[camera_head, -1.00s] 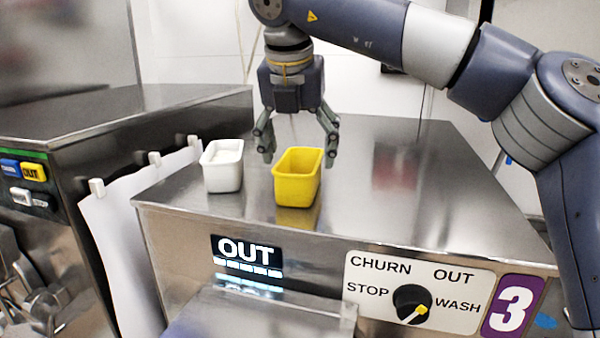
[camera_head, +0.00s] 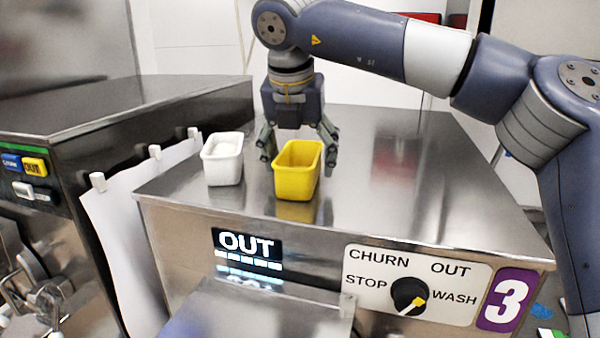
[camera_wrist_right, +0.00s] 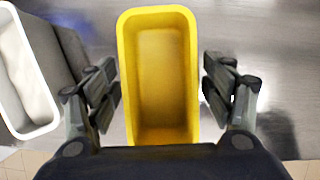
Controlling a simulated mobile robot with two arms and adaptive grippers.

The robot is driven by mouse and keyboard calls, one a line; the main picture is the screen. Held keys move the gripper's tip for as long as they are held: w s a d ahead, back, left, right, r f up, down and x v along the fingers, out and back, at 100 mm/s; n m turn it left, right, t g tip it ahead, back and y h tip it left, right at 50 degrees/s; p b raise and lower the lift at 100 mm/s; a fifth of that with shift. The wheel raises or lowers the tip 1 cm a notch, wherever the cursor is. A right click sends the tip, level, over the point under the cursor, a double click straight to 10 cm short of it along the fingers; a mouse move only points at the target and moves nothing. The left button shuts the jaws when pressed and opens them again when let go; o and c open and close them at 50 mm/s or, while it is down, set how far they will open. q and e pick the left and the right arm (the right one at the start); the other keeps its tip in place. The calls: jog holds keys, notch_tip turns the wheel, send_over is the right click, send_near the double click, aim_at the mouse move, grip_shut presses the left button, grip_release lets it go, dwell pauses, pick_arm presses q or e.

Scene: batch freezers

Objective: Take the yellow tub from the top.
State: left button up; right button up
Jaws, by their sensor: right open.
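The yellow tub (camera_head: 297,182) stands upright and looks empty on the steel top of the machine marked 3. In the right wrist view the yellow tub (camera_wrist_right: 160,80) sits between the two fingers, with a gap on each side. My right gripper (camera_head: 299,150) is open, pointing down, with one finger to each side of the tub and behind its front wall. In the right wrist view the gripper (camera_wrist_right: 160,88) shows both fingers spread apart. My left gripper is not in view.
A white tub (camera_head: 222,168) with white contents stands close left of the yellow tub. The steel top (camera_head: 400,180) is clear to the right. The front panel has a dial (camera_head: 409,296) and an OUT display (camera_head: 247,246). Another machine (camera_head: 60,130) stands at left.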

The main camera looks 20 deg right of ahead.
jog(key=shift+f, duration=0.1)
dwell(0.4)
jog(key=c, duration=1)
